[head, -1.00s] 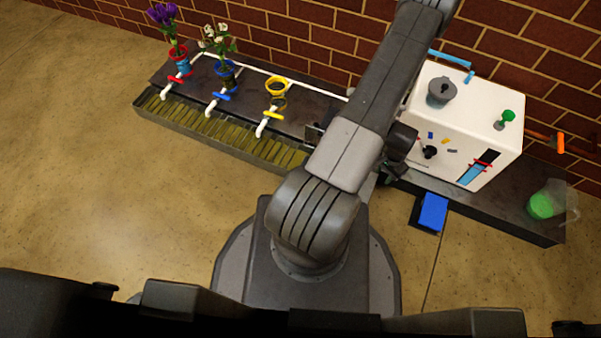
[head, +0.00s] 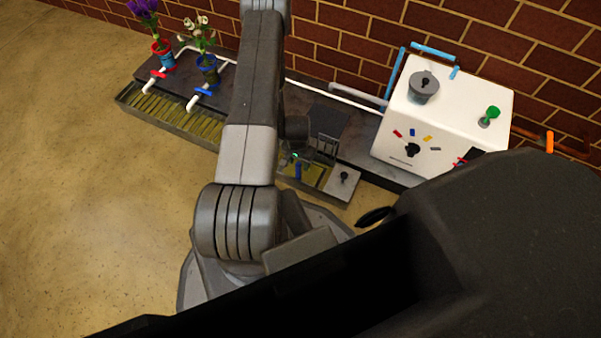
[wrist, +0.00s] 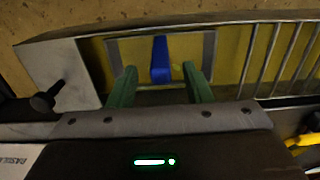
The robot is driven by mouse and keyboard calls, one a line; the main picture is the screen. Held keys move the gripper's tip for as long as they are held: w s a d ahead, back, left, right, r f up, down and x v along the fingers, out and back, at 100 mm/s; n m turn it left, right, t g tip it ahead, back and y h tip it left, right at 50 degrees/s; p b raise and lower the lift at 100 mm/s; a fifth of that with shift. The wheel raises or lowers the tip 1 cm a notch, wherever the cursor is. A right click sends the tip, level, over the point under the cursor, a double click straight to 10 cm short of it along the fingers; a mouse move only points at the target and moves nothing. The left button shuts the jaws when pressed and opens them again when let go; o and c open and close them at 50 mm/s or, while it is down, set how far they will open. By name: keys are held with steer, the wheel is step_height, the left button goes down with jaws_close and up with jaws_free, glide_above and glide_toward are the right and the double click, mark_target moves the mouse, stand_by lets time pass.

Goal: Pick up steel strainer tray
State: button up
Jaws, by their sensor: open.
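The steel strainer tray shows in the wrist view as a grey metal frame (wrist: 210,50) with a yellowish inside and an upright blue handle (wrist: 160,60). It sits in the trough, and its near edge is partly hidden by my gripper. My gripper (wrist: 159,69) is open, with one green finger on each side of the blue handle, apart from it. In the head view the blue handle (head: 298,171) shows small below my gripper (head: 302,156), and my arm hides part of the surroundings.
A pale plate with a black knob (head: 342,182) lies just right of the tray. Slatted grating (head: 185,120) runs left along the trough. Potted purple (head: 145,10) and white flowers (head: 198,35) stand at back left. A white machine (head: 445,110) stands right, before the brick wall.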

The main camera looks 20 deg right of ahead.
step_height(320, 180, down, 5)
steer(key=shift+w+d+r+b, duration=0.1)
steer(key=shift+w+b, duration=0.05)
steer(key=shift+b, duration=0.9)
steer(key=shift+c, duration=0.4)
jaws_close()
step_height(320, 180, up, 28)
steer(key=p, duration=1.1)
steer(key=shift+p, duration=0.35)
